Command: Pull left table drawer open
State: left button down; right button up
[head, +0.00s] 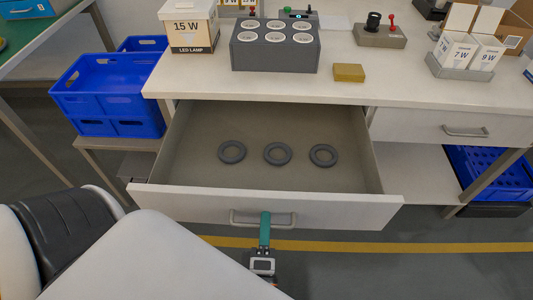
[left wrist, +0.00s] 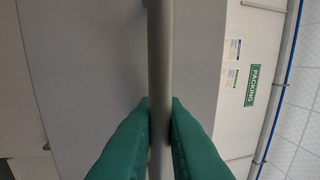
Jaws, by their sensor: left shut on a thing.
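The left table drawer (head: 185,203) stands well open below the white tabletop, and its inside shows. Three grey rings (head: 277,153) lie in a row on its floor. My left gripper (head: 265,222), with green fingers, is shut on the drawer's bar handle (head: 240,222) near its middle. In the left wrist view the two green fingers (left wrist: 160,110) close on the handle bar (left wrist: 160,60) from both sides. My right gripper is not in view.
On the tabletop are a dark grey socket block (head: 275,55), a 15 W lamp box (head: 188,30), a yellow block (head: 349,72) and a switch box (head: 380,38). The right drawer (head: 430,125) is shut. Blue crates (head: 105,95) stand at the left.

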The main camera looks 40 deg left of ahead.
pick_arm(q)
jog(key=shift+r+v, duration=0.2)
jog(key=shift+v, duration=0.85)
jog(key=c, duration=1.8)
grip_release()
